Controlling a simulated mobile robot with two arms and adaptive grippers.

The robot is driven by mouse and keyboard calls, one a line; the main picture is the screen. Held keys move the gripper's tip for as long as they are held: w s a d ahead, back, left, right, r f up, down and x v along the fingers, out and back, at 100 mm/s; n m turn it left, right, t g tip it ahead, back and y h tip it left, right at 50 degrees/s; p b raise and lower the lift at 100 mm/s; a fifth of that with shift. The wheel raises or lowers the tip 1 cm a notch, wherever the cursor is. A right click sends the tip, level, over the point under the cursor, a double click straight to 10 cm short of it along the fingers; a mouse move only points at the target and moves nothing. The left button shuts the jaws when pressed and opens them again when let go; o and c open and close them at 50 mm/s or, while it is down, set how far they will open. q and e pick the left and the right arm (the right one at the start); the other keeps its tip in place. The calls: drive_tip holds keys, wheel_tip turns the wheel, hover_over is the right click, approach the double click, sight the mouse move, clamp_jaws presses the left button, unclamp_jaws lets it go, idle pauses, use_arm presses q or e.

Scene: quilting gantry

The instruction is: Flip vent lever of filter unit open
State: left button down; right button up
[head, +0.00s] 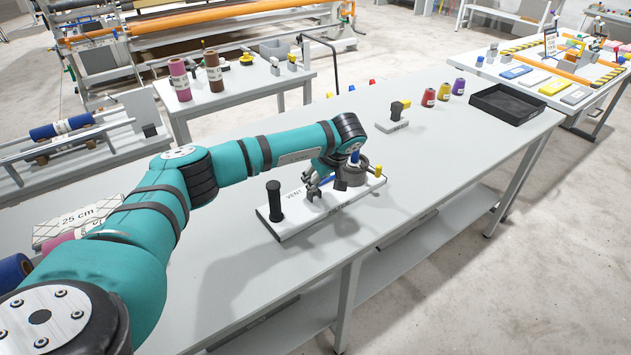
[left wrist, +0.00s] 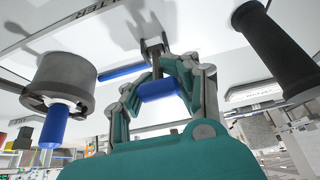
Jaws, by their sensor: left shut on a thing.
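The filter unit (head: 310,222) is a white plate marked VENT and FILTER on the long grey table. A black upright post (head: 273,197) stands at its left end and a dark round canister (head: 352,174) with a blue-tipped stem at its right. Both also show in the left wrist view: the post (left wrist: 268,42) at right, the canister (left wrist: 65,78) at left. My left gripper (head: 325,187) is between them, low over the plate. In the left wrist view its fingers are shut on the blue grip of the vent lever (left wrist: 158,90), whose dark pivot bracket (left wrist: 154,48) is beyond. The lever's exact angle is unclear.
Behind the unit are a small plate with a black and yellow fitting (head: 397,116), several thread spools (head: 444,91) and a black tray (head: 506,104). The table (head: 440,165) is clear right of the unit. Its front edge is close to the unit.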

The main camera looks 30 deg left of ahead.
use_arm(q)
drive_tip(key=shift+s+d+r, duration=0.1)
drive_tip(key=shift+d+r, duration=0.05)
drive_tip(key=shift+r, duration=0.05)
drive_tip(key=shift+s+d+f+t+y+b, duration=0.2)
drive_tip(key=shift+d+t+y+b, duration=0.3)
drive_tip(key=shift+y, duration=0.4)
drive_tip(key=shift+d+y, duration=0.1)
drive_tip(key=shift+y, duration=0.3)
drive_tip(key=shift+f+b, duration=0.1)
drive_tip(key=shift+b, duration=0.2)
use_arm(e)
drive_tip(key=shift+s+d+f, duration=0.3)
drive_tip(key=shift+s+f, duration=0.15)
drive_tip(key=shift+s, duration=0.1)
drive_tip(key=shift+s+d+f, duration=0.25)
drive_tip(key=shift+s+f, duration=0.2)
drive_tip(key=shift+s, duration=0.05)
use_arm(q)
drive_tip(key=shift+s+d, duration=0.1)
use_arm(e)
drive_tip(key=shift+s, duration=0.15)
drive_tip(key=shift+s, duration=0.35)
